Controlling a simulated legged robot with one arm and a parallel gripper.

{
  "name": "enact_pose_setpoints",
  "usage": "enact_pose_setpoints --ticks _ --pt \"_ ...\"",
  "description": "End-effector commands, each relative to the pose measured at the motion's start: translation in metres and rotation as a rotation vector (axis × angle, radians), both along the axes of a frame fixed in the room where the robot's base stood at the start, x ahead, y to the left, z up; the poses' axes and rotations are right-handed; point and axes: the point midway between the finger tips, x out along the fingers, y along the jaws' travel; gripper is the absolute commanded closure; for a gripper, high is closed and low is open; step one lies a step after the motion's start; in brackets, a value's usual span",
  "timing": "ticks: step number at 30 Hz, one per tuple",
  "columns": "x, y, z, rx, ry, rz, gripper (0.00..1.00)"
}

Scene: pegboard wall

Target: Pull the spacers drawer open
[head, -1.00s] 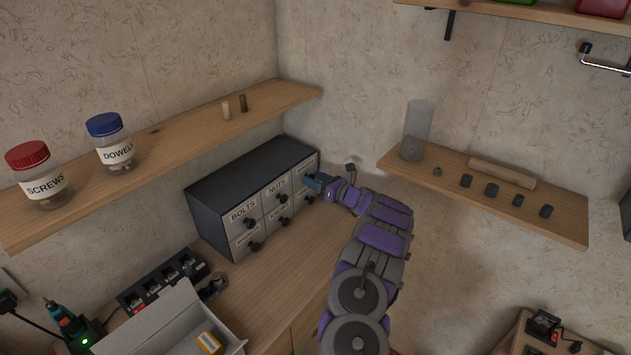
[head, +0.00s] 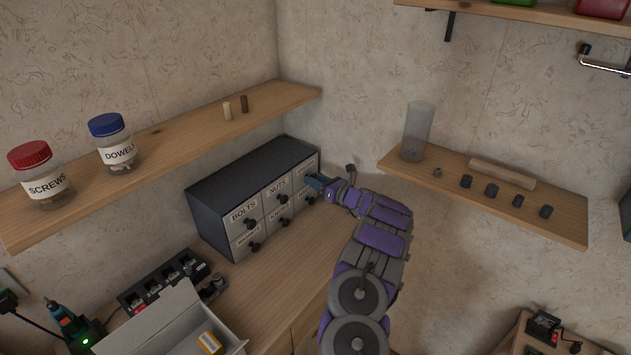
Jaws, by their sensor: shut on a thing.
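A dark drawer cabinet (head: 248,180) with several small grey labelled drawers stands on the wooden bench. The top drawers at left and middle read BOLTS (head: 243,213) and NUTS (head: 278,186). The labels of the right column are too small or covered to read, so I cannot tell which drawer is the spacers one. My gripper (head: 314,183) is at the right column, at the front of the upper right drawer (head: 305,168). It is shut on the knob there; the fingers hide the knob. The drawers look flush with the cabinet front.
A wooden shelf (head: 180,135) with a SCREWS jar (head: 42,178) and a DOWELS jar (head: 116,146) hangs above the cabinet. Another shelf (head: 560,222) with a clear cylinder (head: 417,130) is at right. An open box (head: 170,322) and a charger rack (head: 165,281) are on the bench at left.

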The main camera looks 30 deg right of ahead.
Motion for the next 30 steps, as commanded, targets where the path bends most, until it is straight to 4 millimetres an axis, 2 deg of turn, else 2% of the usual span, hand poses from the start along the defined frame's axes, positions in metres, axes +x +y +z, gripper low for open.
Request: enact_pose_setpoints --ticks 5,12,15,19,27,28,30 --pt "-0.012 -0.007 0.002 0.001 -0.001 -0.007 1.00" --pt "-0.068 -0.027 0.003 0.002 0.000 -0.010 1.00" --pt "-0.085 -0.033 0.003 -0.001 -0.001 -0.009 1.00" --pt "-0.095 -0.036 0.002 -0.001 -0.002 -0.007 1.00" --pt "-0.096 -0.036 0.001 -0.001 -0.002 -0.007 1.00" --pt "-0.096 -0.036 0.001 -0.001 -0.002 -0.007 0.64" --pt "-0.096 -0.036 0.001 -0.001 -0.002 -0.007 0.57"
